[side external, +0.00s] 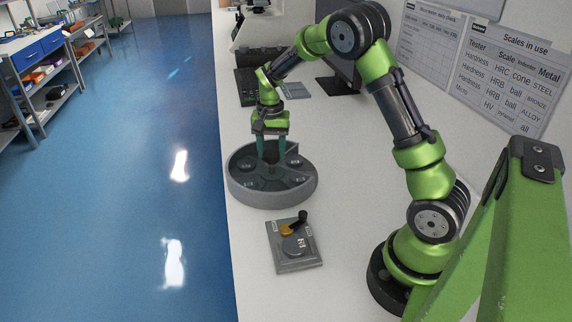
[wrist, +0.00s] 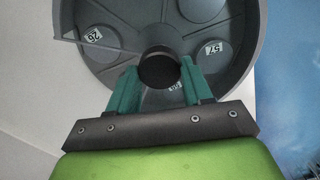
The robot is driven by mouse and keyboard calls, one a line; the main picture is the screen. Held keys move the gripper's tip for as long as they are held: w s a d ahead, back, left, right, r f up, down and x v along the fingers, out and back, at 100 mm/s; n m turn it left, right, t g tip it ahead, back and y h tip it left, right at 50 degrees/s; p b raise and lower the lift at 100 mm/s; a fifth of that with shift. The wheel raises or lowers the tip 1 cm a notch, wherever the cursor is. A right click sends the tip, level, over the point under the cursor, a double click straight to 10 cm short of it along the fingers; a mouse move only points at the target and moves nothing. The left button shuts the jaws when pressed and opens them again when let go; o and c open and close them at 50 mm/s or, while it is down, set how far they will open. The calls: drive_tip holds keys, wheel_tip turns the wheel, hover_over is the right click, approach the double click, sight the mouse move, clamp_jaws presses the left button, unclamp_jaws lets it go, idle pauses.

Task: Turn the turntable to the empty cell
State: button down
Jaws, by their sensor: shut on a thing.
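The turntable (side external: 272,196) is a round grey tray with raised walls, split into cells, on the white bench. Several grey discs with white number labels lie in its cells. In the wrist view, one disc (wrist: 98,38) reads 26 and another (wrist: 212,47) reads 57. My gripper (side external: 268,158) points down over the turntable's middle. In the wrist view its green fingers stand on both sides of the dark round centre knob (wrist: 159,71), shut on it. The fingers and palm hide part of the near cells, and I cannot tell which cell is empty.
A grey plate device (side external: 295,258) with a black lever and an orange part sits in front of the turntable. The bench's left edge is close to the turntable. Wall charts (side external: 512,75) hang at right.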

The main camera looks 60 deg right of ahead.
sight(271, 152)
drive_tip(key=shift+n, duration=3.1)
drive_tip(key=shift+r+n, duration=0.1)
drive_tip(key=shift+n, duration=0.2)
drive_tip(key=shift+c, duration=2.4)
unclamp_jaws()
wheel_tip(271, 152, up, 17)
